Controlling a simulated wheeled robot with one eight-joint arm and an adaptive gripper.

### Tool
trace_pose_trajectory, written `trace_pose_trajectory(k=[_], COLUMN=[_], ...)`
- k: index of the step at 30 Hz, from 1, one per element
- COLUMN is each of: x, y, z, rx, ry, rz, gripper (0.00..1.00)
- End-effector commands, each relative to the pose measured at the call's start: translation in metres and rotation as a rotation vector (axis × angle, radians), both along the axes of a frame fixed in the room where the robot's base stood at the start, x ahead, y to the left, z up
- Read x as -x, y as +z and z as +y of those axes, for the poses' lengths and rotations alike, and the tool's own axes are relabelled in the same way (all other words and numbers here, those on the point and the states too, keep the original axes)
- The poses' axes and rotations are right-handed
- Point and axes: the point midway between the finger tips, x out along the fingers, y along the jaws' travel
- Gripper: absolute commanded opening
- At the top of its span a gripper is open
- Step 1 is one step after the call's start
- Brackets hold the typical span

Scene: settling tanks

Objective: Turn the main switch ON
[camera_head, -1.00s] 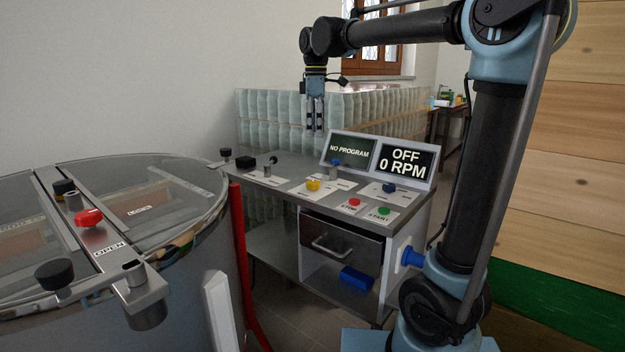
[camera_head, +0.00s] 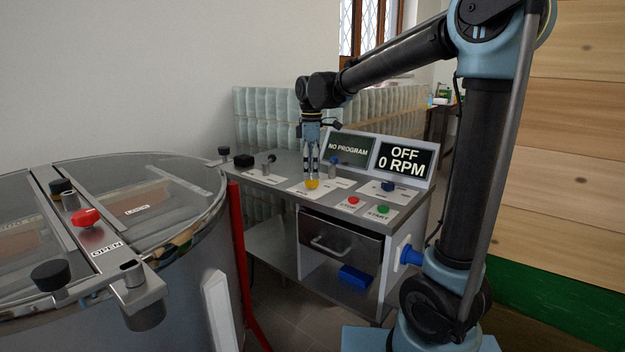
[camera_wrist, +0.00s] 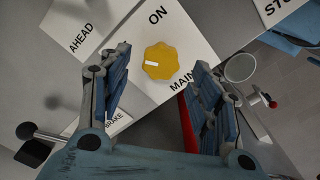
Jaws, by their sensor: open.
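The main switch is a yellow scalloped knob (camera_wrist: 160,62) on a white plate lettered ON and MAIN in the wrist view. A pale mark on the knob points to the left there, not at the word ON. In the head view the knob (camera_head: 312,183) sits on the grey control panel, directly below my gripper (camera_head: 311,172). In the wrist view my open gripper (camera_wrist: 160,95) has its two fingers on either side of and below the knob in the picture. The fingers look empty; whether they touch the knob is unclear. The display (camera_head: 404,161) reads OFF, 0 RPM.
Red (camera_head: 353,200) and green (camera_head: 383,209) buttons and a blue knob (camera_head: 388,187) are near the switch. A black-knobbed lever (camera_head: 244,160) is left of it. A second display (camera_head: 348,149) reads NO PROGRAM. A large steel tank (camera_head: 180,262) stands at left.

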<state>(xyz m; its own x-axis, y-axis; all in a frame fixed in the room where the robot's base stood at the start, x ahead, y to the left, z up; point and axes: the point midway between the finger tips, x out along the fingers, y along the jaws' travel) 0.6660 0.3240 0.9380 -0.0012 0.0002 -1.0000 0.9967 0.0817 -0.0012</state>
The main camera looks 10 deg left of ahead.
Motion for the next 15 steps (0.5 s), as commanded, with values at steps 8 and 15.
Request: trace_pose_trajectory(k=[8, 15], x=[0.000, 0.000], y=[-0.030, -0.035], z=[0.000, 0.000], rx=[0.000, 0.000], ry=[0.000, -0.001], rz=[0.000, 0.000], gripper=[0.57, 0.57])
